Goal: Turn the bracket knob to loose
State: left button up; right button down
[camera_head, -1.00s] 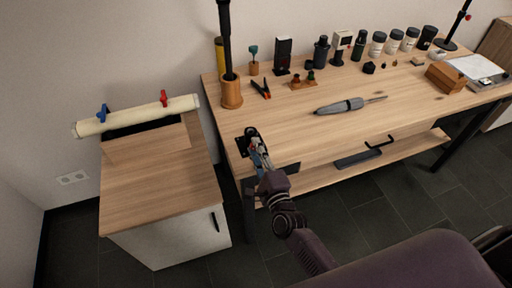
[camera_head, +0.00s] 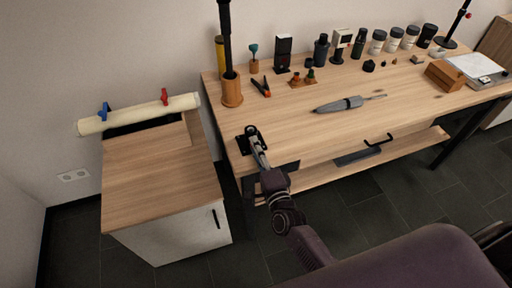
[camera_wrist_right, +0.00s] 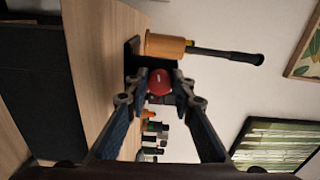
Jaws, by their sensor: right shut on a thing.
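The black bracket (camera_head: 242,146) sits at the left front corner of the workbench top (camera_head: 300,130). My right gripper (camera_head: 254,138) reaches up to it from the front, its fingers at the bracket. In the right wrist view, the red knob (camera_wrist_right: 160,82) lies between the two fingertips of this gripper (camera_wrist_right: 161,93), which is shut on it. In the head view the fingers and bracket hide the knob, so its turn setting cannot be read. My left gripper is in neither current view.
An orange holder (camera_head: 232,92) with a black pole stands behind the bracket. Pliers (camera_head: 261,87) and a grey pointed tool (camera_head: 344,105) lie on the bench. A wooden cabinet (camera_head: 158,170) stands left, across a narrow gap. Several jars line the back.

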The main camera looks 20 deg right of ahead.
jog(key=shift+f, duration=0.1)
jog(key=c, duration=1.7)
grip_release()
jog(key=shift+o, duration=0.2)
jog(key=shift+s, duration=0.15)
jog(key=s, duration=0.7)
jog(key=shift+s, duration=0.4)
jog(key=shift+d, duration=0.1)
